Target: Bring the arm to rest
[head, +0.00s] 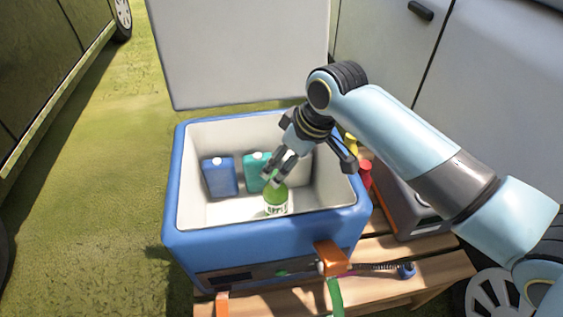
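My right arm comes in from the right, and its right gripper (272,176) reaches down into a blue cooler box (265,228). The two fingers look slightly apart, just above the top of a small green and white bottle (276,201). I cannot tell whether they touch it. The bottle stands upright on the cooler floor near the front wall. My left gripper is not in view.
A blue container (219,177) and a teal container (253,172) stand inside the cooler. Its lid (240,50) is raised behind. Vehicles flank the grass.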

